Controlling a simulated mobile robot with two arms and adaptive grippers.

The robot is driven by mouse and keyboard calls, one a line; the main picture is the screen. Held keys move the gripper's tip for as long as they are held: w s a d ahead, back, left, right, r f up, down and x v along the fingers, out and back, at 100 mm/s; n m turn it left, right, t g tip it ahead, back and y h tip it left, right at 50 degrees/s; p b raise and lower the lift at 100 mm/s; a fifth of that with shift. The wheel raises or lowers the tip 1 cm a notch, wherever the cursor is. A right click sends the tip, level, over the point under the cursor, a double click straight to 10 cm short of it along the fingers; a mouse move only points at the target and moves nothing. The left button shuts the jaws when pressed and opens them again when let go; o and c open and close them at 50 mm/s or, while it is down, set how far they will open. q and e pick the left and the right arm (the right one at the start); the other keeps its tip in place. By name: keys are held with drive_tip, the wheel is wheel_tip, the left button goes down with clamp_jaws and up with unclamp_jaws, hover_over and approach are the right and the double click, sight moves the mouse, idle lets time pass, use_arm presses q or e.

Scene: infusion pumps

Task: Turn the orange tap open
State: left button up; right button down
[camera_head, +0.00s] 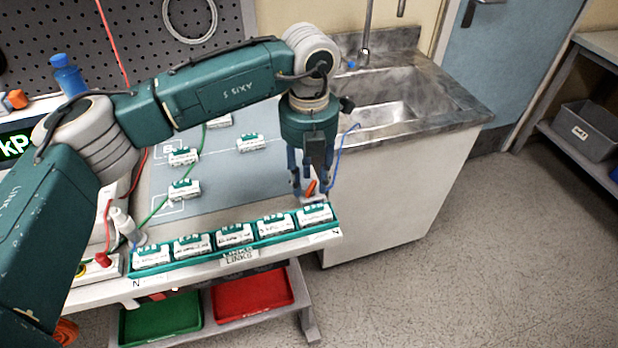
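The orange tap (311,187) is a small tilted orange lever at the right end of the bench, just behind the row of white modules. My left gripper (311,184) points down over it from above. Its dark blue fingers are apart, one on each side of the tap as seen here. A gap seems to show between the fingers and the lever, but I cannot tell whether either finger touches it. The tap's base is partly hidden by the fingers. My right gripper is not in view.
The bench holds a green rail (255,240) of several white modules along its front edge, with more modules on the blue-grey mat (225,180). A metal sink (385,105) stands to the right. Green and red trays (253,293) lie below. The floor at right is clear.

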use_arm(q)
wheel_tip(320, 180, up, 12)
drive_tip(key=shift+f, duration=0.25)
idle(0.4)
